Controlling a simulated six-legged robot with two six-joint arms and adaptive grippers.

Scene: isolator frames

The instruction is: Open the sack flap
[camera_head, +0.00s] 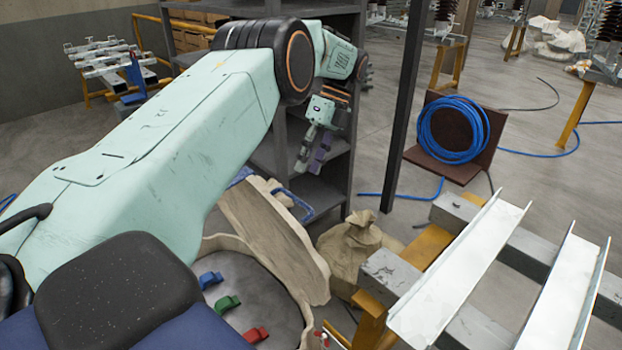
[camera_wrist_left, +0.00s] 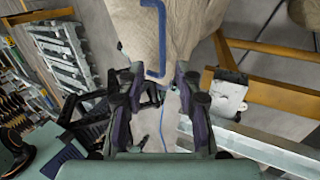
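The beige sack (camera_head: 208,243) stands low in the head view, partly hidden by my left arm. Its round mouth is uncovered, and a blue, a green and a red clip-like piece show inside. The stiff beige flap (camera_head: 268,232) stands tilted up at the mouth's far right side, with a blue handle (camera_head: 297,203) on its outer face. My left gripper (camera_head: 306,160) is above the flap's upper edge and looks apart from it. In the left wrist view its fingers (camera_wrist_left: 157,82) are spread, with the flap (camera_wrist_left: 190,25) and blue handle (camera_wrist_left: 162,40) beyond them. My right gripper is not visible.
A dark grey shelf rack (camera_head: 330,182) stands close behind the gripper. A crumpled beige bag (camera_head: 352,245) lies right of the flap. A bench with pale metal channels (camera_head: 465,270) fills the lower right. A blue hose coil (camera_head: 453,130) stands farther back.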

